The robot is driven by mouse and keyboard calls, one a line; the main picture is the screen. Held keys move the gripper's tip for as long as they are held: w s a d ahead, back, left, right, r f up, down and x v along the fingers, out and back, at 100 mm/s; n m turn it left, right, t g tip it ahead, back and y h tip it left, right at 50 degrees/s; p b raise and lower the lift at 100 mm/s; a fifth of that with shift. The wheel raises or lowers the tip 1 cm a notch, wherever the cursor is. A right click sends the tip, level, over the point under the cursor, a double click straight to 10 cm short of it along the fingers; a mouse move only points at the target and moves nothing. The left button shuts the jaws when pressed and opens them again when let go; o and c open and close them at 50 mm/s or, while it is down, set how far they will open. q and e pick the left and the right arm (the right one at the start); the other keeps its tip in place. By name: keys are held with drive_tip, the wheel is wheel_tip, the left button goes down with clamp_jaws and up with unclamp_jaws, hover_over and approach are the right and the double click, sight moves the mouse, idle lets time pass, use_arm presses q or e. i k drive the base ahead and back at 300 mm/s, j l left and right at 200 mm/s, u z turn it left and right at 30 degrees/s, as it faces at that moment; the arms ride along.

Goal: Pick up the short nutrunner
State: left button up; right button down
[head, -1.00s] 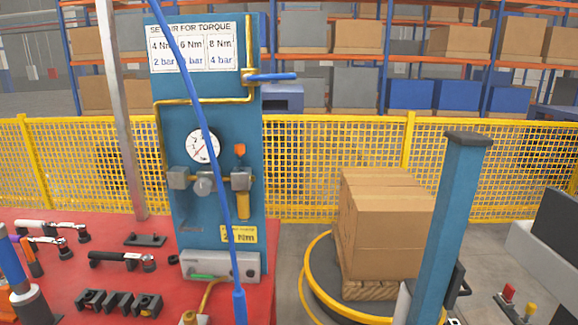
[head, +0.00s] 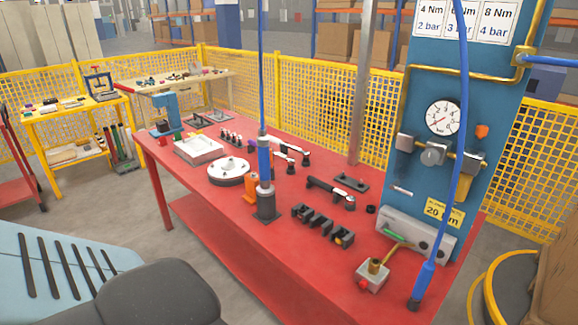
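Several nutrunner-like tools lie on the red table (head: 215,232). A dark one with a metal angled head (head: 330,191) lies in front of the grey post, and lighter ones with black heads (head: 292,151) lie farther back. I cannot tell for sure which is the short nutrunner. A blue upright tool (head: 264,160) hangs on a hose over a dark holder (head: 266,205), with an orange-handled tool (head: 250,190) beside it. Neither of my grippers is in view.
A black slotted rack (head: 322,224) and a small box with a brass fitting (head: 373,275) stand near the table's front. The blue air panel (head: 425,100) rises at the right, with a blue hose before it. A yellow fence (head: 300,95) runs behind.

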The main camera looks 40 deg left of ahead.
sight(265, 189)
drive_tip(key=u, duration=1.55)
